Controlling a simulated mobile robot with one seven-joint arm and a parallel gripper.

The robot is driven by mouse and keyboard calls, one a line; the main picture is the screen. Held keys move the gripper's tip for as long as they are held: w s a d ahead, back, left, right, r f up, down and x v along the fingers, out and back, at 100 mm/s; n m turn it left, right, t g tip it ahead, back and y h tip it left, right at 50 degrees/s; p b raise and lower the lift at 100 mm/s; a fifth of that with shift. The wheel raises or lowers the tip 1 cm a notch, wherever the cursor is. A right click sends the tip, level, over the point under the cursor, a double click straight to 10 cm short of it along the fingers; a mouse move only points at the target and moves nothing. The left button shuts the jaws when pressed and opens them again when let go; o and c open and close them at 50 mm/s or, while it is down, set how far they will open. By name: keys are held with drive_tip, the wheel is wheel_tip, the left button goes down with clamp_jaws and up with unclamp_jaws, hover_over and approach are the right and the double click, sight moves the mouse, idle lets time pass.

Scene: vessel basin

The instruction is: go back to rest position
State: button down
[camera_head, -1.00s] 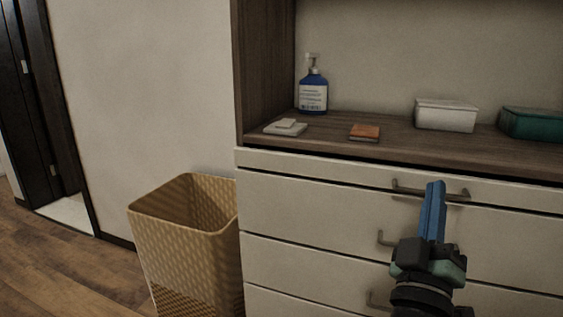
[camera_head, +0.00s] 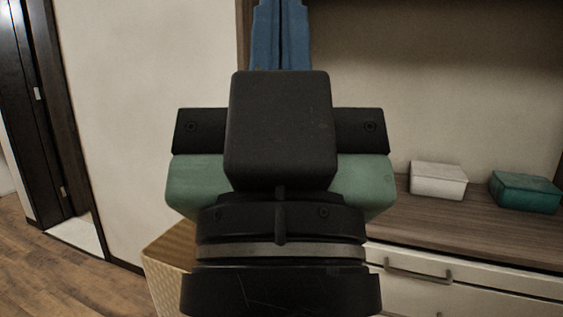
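My gripper (camera_head: 281,12) fills the middle of the head view, raised close to the camera. Its blue fingers point up at the top edge and lie side by side with only a thin dark line between them. Nothing shows held between them, though the tips are cut off by the picture's edge. The black and green gripper body hides the left part of the shelf top behind it.
The wooden counter (camera_head: 440,222) carries a white box (camera_head: 438,182) and a green box (camera_head: 525,193) at the right. Drawers with a metal handle (camera_head: 418,274) are below. A woven basket (camera_head: 165,262) stands at lower left, partly hidden. Open floor (camera_head: 60,275) and a dark door frame are further left.

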wheel_tip(320, 180, up, 26)
drive_tip(key=p, duration=2.3)
drive_tip(key=shift+f, duration=0.1)
